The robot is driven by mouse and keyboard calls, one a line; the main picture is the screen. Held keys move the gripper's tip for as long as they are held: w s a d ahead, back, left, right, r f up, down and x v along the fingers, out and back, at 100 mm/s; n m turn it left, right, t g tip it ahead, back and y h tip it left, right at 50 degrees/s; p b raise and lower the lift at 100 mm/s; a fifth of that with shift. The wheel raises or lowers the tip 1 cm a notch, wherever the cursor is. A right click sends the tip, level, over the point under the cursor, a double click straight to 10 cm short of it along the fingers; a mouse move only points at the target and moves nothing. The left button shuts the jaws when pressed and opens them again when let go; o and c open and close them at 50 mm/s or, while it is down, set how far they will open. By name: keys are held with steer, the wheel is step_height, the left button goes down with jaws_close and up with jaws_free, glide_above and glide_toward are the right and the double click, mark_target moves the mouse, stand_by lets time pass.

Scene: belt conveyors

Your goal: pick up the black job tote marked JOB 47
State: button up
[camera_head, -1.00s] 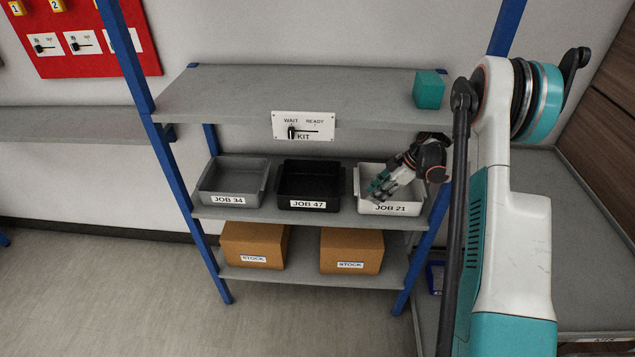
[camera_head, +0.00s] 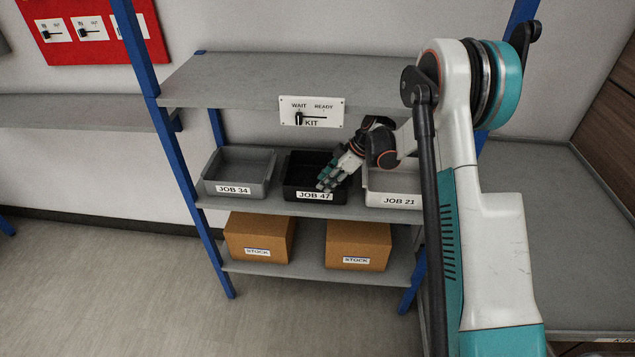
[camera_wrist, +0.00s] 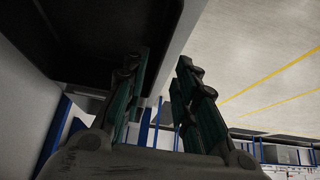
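The black tote marked JOB 47 (camera_head: 300,180) sits on the middle shelf, between the grey and white totes. My gripper (camera_head: 327,184) is at its front right rim, pointing down and partly covering its inside. In the wrist view the dark tote (camera_wrist: 85,35) fills the upper left. I cannot tell whether either finger touches the wall.
The grey JOB 34 tote (camera_head: 240,172) stands left and the white JOB 21 tote (camera_head: 393,186) stands right, partly behind my arm. Two STOCK boxes (camera_head: 259,237) are on the shelf below. The top shelf (camera_head: 230,78) with a KIT slider plate (camera_head: 311,112) overhangs the totes.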

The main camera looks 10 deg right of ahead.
mark_target(315, 189)
steer(key=shift+w+a, duration=0.25)
steer(key=shift+a, duration=0.55)
steer(key=b+x, duration=0.2)
steer(key=x, duration=0.3)
steer(key=shift+c, duration=0.6)
jaws_close()
